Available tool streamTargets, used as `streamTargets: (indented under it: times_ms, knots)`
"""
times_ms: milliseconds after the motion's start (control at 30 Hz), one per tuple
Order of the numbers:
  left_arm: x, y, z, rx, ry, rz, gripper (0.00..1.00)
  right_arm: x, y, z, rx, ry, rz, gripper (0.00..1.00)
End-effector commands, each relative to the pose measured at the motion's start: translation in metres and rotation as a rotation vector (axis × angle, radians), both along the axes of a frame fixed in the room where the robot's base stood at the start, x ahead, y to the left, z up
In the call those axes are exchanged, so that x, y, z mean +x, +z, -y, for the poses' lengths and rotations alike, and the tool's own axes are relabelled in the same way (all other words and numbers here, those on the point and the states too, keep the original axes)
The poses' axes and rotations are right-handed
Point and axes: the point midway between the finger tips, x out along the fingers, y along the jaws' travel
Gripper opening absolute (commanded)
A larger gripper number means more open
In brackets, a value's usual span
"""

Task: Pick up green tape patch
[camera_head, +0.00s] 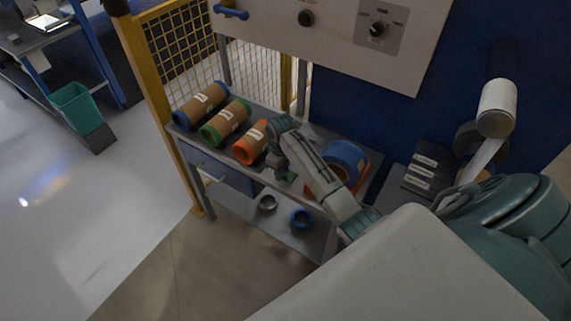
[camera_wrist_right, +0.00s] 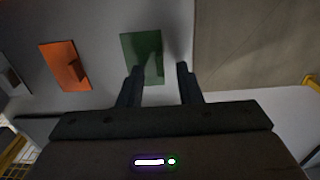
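The green tape patch (camera_wrist_right: 142,55) is a dark green rectangle on a pale grey surface in the right wrist view. A dark shadow falls across its right part. My right gripper (camera_wrist_right: 159,67) is open and empty. Its left fingertip overlaps the patch's lower edge in the picture, and its right fingertip shows just right of the patch. I cannot tell the height gap. In the head view my right arm reaches over the front of the workbench, and its gripper (camera_head: 284,172) points down there; the patch is not clear in that view. My left gripper is not in view.
An orange patch (camera_wrist_right: 65,66) lies left of the green one. On the workbench are rollers with blue (camera_head: 201,104), green (camera_head: 226,122) and orange (camera_head: 250,142) ends. A large blue roll (camera_head: 347,153) stands right of my arm. Rings lie on the lower shelf (camera_head: 283,232).

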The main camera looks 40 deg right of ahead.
Motion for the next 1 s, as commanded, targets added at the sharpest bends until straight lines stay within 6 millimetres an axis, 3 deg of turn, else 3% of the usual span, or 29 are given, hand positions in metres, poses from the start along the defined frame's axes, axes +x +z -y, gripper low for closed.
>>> streamTargets:
  times_ms: [333, 500, 1000]
  knots:
    - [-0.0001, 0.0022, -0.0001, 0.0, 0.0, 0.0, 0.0, -0.0005, -0.0103, -0.0001, 0.0, 0.0, 0.0, 0.32]
    - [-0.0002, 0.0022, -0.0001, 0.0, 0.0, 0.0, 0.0, -0.0004, -0.01, -0.0001, 0.0, 0.0, 0.0, 0.0]
    - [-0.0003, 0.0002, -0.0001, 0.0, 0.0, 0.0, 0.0, 0.0002, -0.0072, 0.0002, 0.0, 0.0, 0.002, 0.0]
